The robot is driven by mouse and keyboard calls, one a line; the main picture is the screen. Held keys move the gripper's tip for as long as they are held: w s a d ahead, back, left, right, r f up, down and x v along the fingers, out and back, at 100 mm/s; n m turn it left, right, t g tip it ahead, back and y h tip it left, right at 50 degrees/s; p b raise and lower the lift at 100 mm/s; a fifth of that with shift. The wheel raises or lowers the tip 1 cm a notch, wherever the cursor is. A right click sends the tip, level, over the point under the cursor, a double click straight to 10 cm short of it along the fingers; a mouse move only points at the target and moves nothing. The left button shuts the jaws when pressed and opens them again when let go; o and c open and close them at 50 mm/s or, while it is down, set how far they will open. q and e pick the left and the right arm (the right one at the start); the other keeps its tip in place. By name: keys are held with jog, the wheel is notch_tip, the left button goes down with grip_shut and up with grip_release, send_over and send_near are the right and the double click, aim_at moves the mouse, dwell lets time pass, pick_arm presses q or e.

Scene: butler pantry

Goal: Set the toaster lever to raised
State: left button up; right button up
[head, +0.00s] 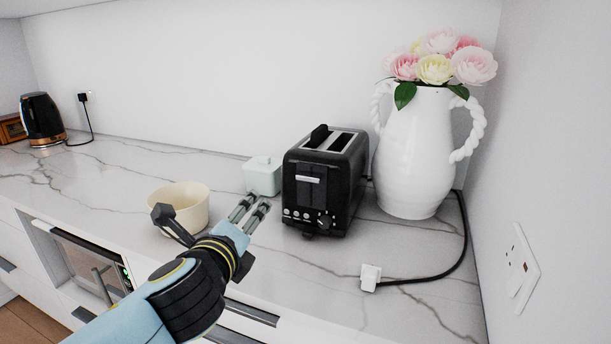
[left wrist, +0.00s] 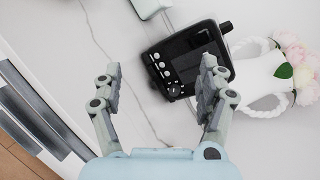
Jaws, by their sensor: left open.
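The black toaster (head: 325,185) stands on the marble counter, its front with knobs turned toward me. Its silver lever (head: 308,179) is on the front face, high on a dark panel. In the left wrist view the toaster (left wrist: 183,52) lies beyond and partly behind the right-hand finger; I cannot make out the lever there. My left gripper (head: 254,208) is in front and to the left of the toaster, apart from it. In the left wrist view the gripper (left wrist: 160,72) is open and empty, its two fingers wide apart. My right gripper is not in view.
A cream bowl (head: 180,208) stands left of my left gripper, and a pale green lidded dish (head: 262,177) stands behind it. A white vase (head: 412,150) of flowers is close right of the toaster. An unplugged cord with a white plug (head: 370,277) lies at front right.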

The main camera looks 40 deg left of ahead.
aim_at(307, 179)
pick_arm(q)
jog(key=w+m+t+h, duration=0.1)
jog(key=w+m, duration=0.3)
jog(key=w, duration=0.1)
jog(key=w+d+r+m+t+h, duration=0.1)
jog(key=w+m, duration=0.4)
jog(key=w+d+r+m+t+h, duration=0.1)
jog(key=w+m+t, duration=0.1)
jog(key=w+m, duration=0.3)
jog(key=shift+w+h+p, duration=0.3)
jog(key=shift+w+p, duration=0.05)
jog(key=shift+w, duration=0.25)
grip_shut()
